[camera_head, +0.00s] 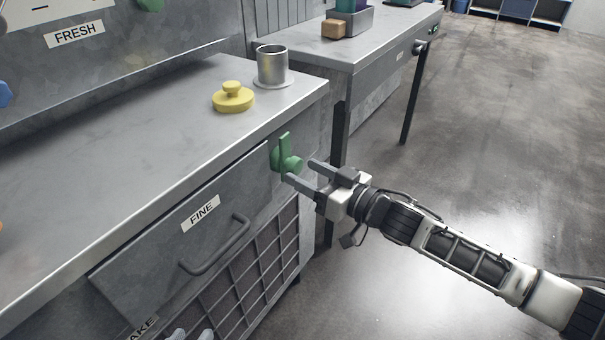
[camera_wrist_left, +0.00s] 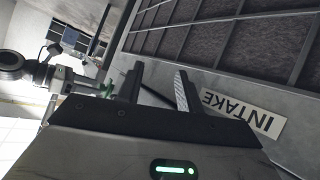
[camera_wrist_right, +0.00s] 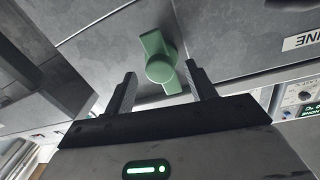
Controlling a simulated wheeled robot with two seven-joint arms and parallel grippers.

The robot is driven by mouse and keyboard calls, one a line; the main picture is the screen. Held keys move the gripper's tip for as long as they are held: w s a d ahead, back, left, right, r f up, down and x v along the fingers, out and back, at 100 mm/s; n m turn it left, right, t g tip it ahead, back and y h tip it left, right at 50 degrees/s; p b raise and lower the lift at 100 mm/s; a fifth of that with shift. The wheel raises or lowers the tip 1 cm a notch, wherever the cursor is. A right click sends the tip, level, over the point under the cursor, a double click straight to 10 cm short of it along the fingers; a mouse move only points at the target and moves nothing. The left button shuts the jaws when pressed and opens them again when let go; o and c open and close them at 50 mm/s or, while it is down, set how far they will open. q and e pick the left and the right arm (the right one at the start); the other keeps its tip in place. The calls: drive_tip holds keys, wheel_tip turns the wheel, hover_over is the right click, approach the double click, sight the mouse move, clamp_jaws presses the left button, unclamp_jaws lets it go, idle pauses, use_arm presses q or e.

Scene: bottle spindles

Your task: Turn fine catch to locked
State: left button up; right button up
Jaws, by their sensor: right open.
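The green fine catch (camera_head: 286,158) sits on the counter front, right of the drawer labelled FINE (camera_head: 201,214). Its handle points up in the head view. My right gripper (camera_head: 298,170) is open and empty just to the right of the catch, fingers toward it. In the right wrist view the catch (camera_wrist_right: 160,62) shows just beyond and between the open fingertips (camera_wrist_right: 160,72); I see no clear contact. My left gripper (camera_wrist_left: 158,70) is open and empty in the left wrist view, near the INTAKE label (camera_wrist_left: 243,115). Only a bit of it shows at the head view's bottom edge.
A yellow knobbed lid (camera_head: 233,98) and a metal cup (camera_head: 272,66) stand on the counter (camera_head: 130,150) above the catch. The drawer handle (camera_head: 215,250) sticks out left of the catch. A mesh panel lies below. The floor to the right (camera_head: 500,150) is clear.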

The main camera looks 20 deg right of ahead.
use_arm(q)
drive_tip(key=shift+r, duration=0.35)
use_arm(e)
drive_tip(key=shift+x, duration=0.9)
drive_tip(key=c, duration=1)
